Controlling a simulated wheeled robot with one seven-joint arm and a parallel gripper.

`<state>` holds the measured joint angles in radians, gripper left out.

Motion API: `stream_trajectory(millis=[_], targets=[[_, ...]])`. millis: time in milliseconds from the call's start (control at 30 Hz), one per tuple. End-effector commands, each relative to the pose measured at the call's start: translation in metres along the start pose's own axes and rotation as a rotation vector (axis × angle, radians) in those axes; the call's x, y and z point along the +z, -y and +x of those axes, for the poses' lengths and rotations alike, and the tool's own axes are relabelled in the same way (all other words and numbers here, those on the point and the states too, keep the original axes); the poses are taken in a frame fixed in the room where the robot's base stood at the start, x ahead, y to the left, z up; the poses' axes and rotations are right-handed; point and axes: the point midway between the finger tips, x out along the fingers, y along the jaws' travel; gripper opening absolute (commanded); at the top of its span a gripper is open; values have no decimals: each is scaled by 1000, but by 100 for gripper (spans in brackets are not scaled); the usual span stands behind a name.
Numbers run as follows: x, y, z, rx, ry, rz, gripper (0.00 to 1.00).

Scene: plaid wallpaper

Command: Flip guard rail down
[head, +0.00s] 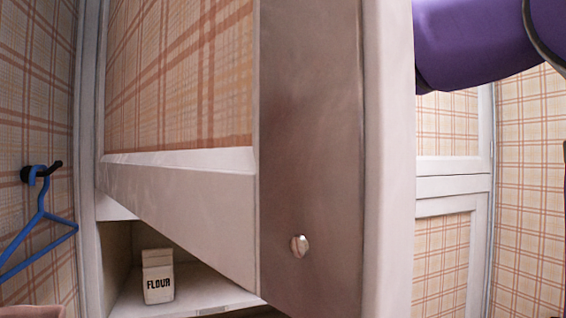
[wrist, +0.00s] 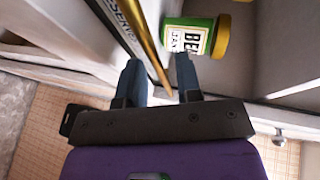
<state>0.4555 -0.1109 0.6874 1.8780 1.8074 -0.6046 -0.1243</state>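A gold bar (wrist: 150,45), which looks like the guard rail, runs from the top edge down to the fingers in the wrist view. I cannot tell its full length or how it is hinged. My gripper (wrist: 160,68) is open, with its two blue-grey fingers apart. The lower end of the bar shows between them; I cannot tell whether it touches either finger. In the head view neither the bar nor my gripper shows, and a pale cabinet door (head: 180,190) fills the middle.
A yellow-lidded jar with a green label (wrist: 193,36) lies close beyond the right finger. A dark item lettered RESERVE (wrist: 118,28) is beside the bar. A flour carton (head: 157,277) stands on a low shelf. A blue hanger (head: 38,222) hangs at left.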

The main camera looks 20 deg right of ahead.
Motion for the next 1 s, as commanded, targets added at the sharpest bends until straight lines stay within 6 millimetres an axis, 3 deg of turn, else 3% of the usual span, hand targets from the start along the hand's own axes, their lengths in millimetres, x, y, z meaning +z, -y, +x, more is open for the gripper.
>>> stream_trajectory(millis=[167, 467, 500, 633, 1000], targets=[[0, 0, 13, 0, -1, 0, 32], [0, 0, 15, -1, 0, 0, 32], [0, 0, 15, -1, 0, 0, 30], [0, 0, 15, -1, 0, 0, 0], [0, -3, 14, -36, -5, 12, 0]])
